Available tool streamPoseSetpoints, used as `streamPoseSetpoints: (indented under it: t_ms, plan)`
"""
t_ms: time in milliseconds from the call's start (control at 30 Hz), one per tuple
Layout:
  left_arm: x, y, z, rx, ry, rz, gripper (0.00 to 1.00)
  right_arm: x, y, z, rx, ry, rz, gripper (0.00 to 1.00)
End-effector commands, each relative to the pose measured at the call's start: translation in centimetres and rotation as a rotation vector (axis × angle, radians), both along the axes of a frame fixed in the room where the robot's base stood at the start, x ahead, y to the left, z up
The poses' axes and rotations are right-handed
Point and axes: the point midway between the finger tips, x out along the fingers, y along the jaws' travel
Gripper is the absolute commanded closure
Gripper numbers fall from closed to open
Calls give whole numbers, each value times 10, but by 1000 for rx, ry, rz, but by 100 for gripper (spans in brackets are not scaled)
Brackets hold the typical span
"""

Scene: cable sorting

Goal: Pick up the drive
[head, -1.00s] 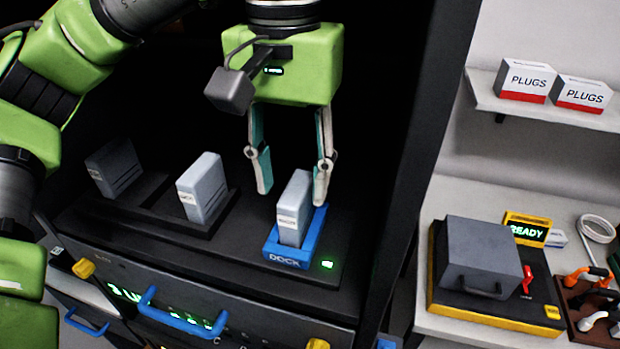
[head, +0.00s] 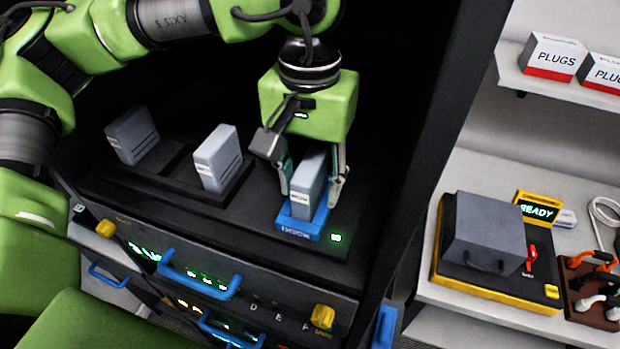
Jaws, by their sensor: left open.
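The drive (head: 308,186), a grey upright block with a small label, stands in the blue dock (head: 302,232) on the black shelf. Two similar grey drives stand to its left, one in the middle (head: 218,158) and one at the far left (head: 132,136). My left gripper (head: 313,186) points down over the docked drive, with one finger on each side of it. The fingers are open; whether they touch the drive I cannot tell. My right gripper is not in view.
Below the shelf are panels with blue handles (head: 200,284) and yellow knobs (head: 323,316). A dark cabinet post stands right of the dock. Further right, a bench holds a grey box on a black and yellow base (head: 490,286), with a READY sign (head: 537,209).

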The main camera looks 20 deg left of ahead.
Motion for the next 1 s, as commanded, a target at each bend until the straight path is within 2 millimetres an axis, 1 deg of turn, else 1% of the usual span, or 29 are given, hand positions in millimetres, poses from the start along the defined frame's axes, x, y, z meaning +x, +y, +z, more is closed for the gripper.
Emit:
streamPoseSetpoints:
  t_ms: [67,100,167,200,233,267,667,833,967,1000]
  plan:
    - [0,0,0,0,0,0,60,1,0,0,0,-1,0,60]
    - [0,0,0,0,0,0,62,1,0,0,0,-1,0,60]
    - [0,0,0,0,0,0,78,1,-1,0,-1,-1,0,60]
    - [0,0,0,0,0,0,88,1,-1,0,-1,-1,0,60]
    - [0,0,0,0,0,0,96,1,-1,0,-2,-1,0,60]
    - [0,0,0,0,0,0,100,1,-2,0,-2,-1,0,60]
    - [0,0,2,0,-2,0,100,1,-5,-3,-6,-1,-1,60]
    - [1,-1,14,-2,-4,0,100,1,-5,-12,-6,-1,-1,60]
    - [1,-1,32,-3,-4,0,100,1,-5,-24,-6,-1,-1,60]
    - [-6,0,33,-1,-4,-3,100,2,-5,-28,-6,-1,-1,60]
